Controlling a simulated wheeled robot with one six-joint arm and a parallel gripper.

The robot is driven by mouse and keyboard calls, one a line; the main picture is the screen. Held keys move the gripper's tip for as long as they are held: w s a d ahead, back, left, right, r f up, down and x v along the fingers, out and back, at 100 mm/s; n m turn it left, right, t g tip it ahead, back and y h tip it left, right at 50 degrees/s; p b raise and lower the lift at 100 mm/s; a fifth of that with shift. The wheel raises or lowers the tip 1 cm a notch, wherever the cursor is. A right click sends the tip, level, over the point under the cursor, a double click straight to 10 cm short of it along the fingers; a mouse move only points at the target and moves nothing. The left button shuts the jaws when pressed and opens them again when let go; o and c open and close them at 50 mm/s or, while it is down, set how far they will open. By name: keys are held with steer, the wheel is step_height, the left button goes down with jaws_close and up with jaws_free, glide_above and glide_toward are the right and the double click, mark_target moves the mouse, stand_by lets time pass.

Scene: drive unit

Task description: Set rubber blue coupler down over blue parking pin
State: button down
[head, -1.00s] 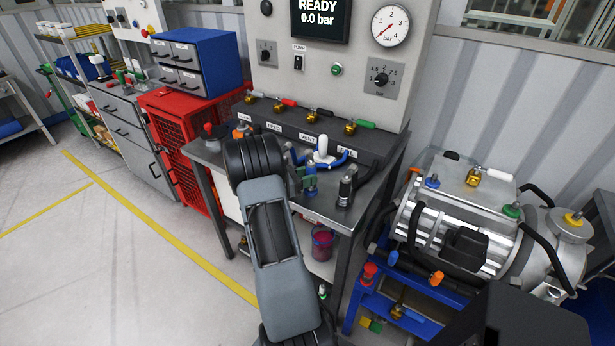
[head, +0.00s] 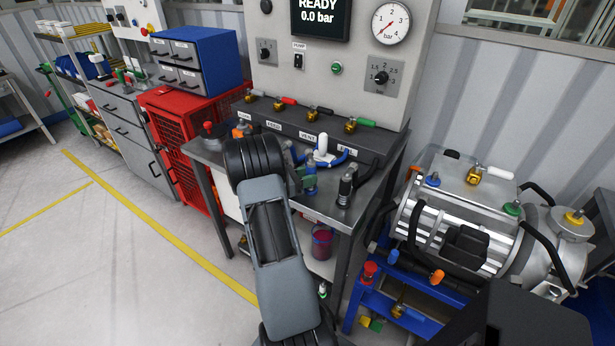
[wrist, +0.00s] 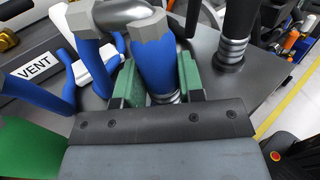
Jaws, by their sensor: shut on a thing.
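The blue coupler (wrist: 155,68) has a blue rubber sleeve with a grey hex fitting on top and a ribbed metal collar below. It stands roughly upright between the green jaw pads of my gripper (wrist: 158,82), which is shut on it. In the head view the coupler (head: 311,176) shows just right of my dark wrist, low over the metal bench top, with my gripper (head: 304,179) around it. The blue parking pin cannot be made out; the coupler and jaws cover the spot below, so I cannot tell whether the coupler is seated.
A black coupler (wrist: 236,45) stands upright close to the right on the bench (wrist: 215,85). A white coupler (head: 323,145) and blue hose (head: 343,158) are just behind. The valve manifold (head: 300,133) runs along the back. The bench's right edge is near.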

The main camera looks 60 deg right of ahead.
steer(key=c, duration=0.7)
jaws_free()
steer(key=shift+o, duration=0.2)
steer(key=b+v, duration=0.2)
steer(key=v, duration=1.1)
steer(key=shift+w+a, duration=0.25)
steer(key=shift+a, duration=0.1)
